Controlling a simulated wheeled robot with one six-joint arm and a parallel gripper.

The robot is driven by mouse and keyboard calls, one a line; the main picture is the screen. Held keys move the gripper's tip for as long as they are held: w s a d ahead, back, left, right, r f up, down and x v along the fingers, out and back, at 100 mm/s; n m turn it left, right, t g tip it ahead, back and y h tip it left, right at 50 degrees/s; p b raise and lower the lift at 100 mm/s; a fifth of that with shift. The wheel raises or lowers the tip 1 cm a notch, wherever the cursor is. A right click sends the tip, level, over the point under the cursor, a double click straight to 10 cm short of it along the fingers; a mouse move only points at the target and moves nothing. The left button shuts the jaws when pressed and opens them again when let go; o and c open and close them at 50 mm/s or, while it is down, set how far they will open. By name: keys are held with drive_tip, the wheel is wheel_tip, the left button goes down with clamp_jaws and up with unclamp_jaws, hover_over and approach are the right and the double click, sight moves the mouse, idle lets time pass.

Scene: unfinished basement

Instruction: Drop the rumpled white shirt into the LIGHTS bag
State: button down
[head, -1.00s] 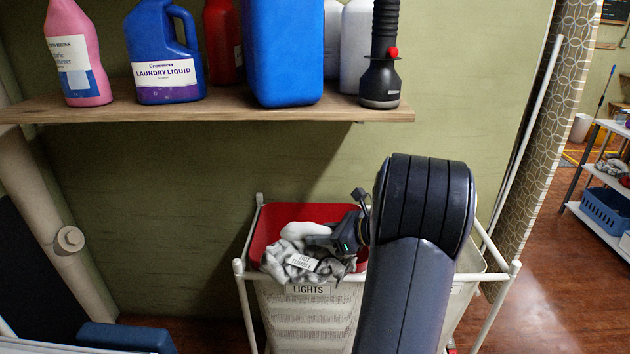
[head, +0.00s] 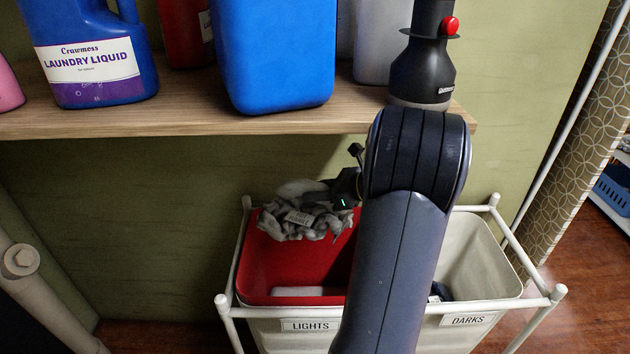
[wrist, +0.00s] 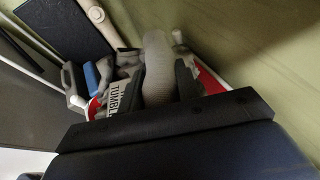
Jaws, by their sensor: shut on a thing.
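The rumpled white shirt (head: 290,222) looks mottled grey and white and carries a printed label. My gripper (head: 322,201) is shut on it and holds it bunched over the back left part of the LIGHTS bag (head: 262,262), which has a red lining. In the wrist view the pale cloth (wrist: 156,62) shows between the dark fingers, with "TUMBLE" readable on the label. The LIGHTS label (head: 310,325) is on the bag's front. My arm hides the bag's right side. I cannot tell whether the shirt touches the rim.
The DARKS bag (head: 488,262) stands to the right in the same white frame (head: 228,270), with something dark inside. A white item (head: 300,291) lies in the LIGHTS bag.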

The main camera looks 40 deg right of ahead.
sight(318, 209)
drive_tip(key=shift+w+f, duration=0.1)
drive_tip(key=shift+f, duration=0.1)
wheel_tip(318, 209, down, 6)
drive_tip(key=b, duration=0.6)
drive_tip(key=shift+r, duration=0.2)
drive_tip(key=c, duration=0.9)
unclamp_jaws()
drive_tip(key=shift+c, duration=0.2)
drive_tip(key=p+v, duration=0.1)
drive_tip(key=v, duration=1)
drive_tip(key=shift+w+f, duration=0.1)
